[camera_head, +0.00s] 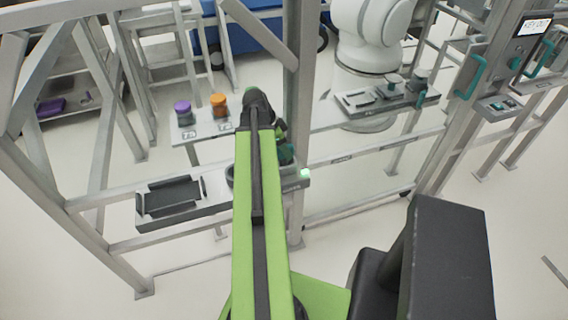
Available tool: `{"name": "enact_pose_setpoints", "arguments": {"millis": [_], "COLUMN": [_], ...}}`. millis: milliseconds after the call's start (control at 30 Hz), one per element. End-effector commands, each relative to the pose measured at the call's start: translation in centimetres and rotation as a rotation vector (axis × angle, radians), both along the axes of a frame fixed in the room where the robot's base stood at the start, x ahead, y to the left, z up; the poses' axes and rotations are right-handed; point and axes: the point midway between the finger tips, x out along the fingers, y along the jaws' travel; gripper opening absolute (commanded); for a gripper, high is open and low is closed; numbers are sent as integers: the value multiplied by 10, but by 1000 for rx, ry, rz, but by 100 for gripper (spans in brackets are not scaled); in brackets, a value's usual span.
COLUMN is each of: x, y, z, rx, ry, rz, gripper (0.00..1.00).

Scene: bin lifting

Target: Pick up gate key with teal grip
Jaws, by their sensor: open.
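A small teal part (287,154), which looks like the teal grip of the gate key, shows just right of my green arm, above the right end of the low grey shelf. The rest of it is hidden behind my arm, so I cannot tell how it stands or whether it is touched. My gripper (282,134) hangs below the black wrist at the far end of my arm, close to that teal part. Its fingers are mostly hidden and tiny here. It is open, and nothing is visibly held.
The low shelf (222,205) carries a black tray (172,197) and a lit green lamp (305,174). A purple-topped jar (183,112) and an orange-topped jar (219,105) stand behind. A metal post (298,110) rises right of my wrist. Teal handles (477,76) are on the gate.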

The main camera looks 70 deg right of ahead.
Motion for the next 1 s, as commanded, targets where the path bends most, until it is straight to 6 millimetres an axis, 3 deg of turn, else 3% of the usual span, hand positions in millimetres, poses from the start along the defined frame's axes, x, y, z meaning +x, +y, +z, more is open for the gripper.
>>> {"name": "enact_pose_setpoints", "arguments": {"millis": [100,500,1000], "x": [0,0,0], "y": [0,0,0], "z": [2,2,2], "rx": [0,0,0], "ry": [0,0,-1], "rz": [0,-1,-1], "gripper": [51,0,0]}}
